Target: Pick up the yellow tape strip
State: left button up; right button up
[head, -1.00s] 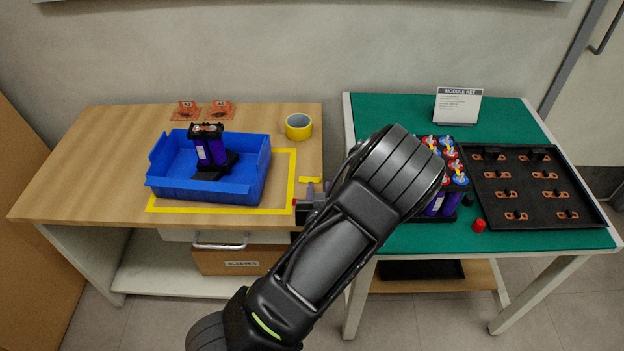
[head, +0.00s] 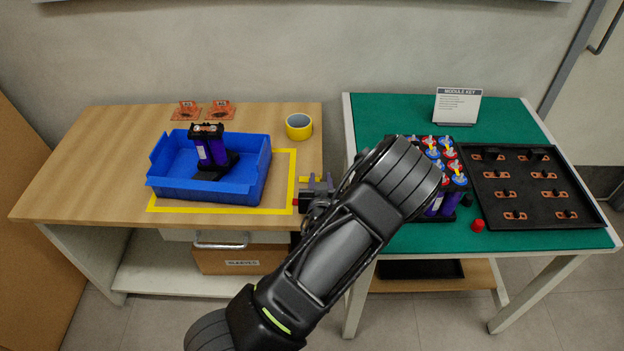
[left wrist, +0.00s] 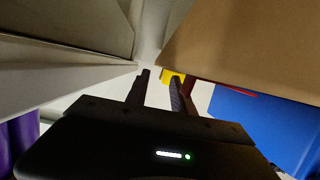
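A yellow patch (left wrist: 166,74), probably the strip, shows at the right finger's tip. I cannot tell whether the finger touches it. My right gripper is not in view.
A blue bin (head: 208,190) with purple cells stands inside a yellow tape outline (head: 290,180). A yellow tape roll (head: 299,126) is behind. The green table (head: 390,110) on the right holds a cell module and a black tray (head: 535,217). A gap separates the tables.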

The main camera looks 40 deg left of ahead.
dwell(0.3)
pick_arm(q)
grip_shut()
dwell(0.3)
